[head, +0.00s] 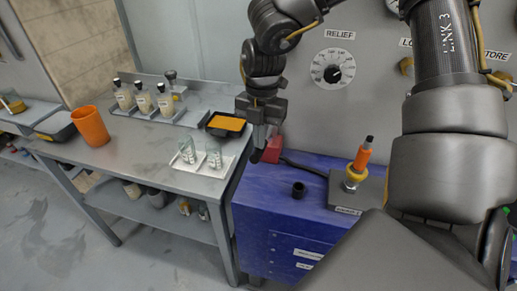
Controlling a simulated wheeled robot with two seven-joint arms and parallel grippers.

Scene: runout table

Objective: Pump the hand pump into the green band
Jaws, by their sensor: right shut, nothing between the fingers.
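A dark lever with a red grip (272,150) lies low over the blue cabinet (270,220); I take it for the hand pump's handle. My right gripper (261,147) points down at the grip's left side, shut and empty; I cannot tell whether it touches the grip. A round dial (332,69) with a black centre is on the grey wall panel under a "RELIEF" label. I cannot make out a green band. My left gripper is not in view.
An orange-handled fitting (361,158) stands on a grey block right of the lever. A black round piece (299,190) is on the cabinet top. At left, a grey table (140,160) holds an orange cup (91,126), bottles, glasses and a yellow-topped tray (226,123).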

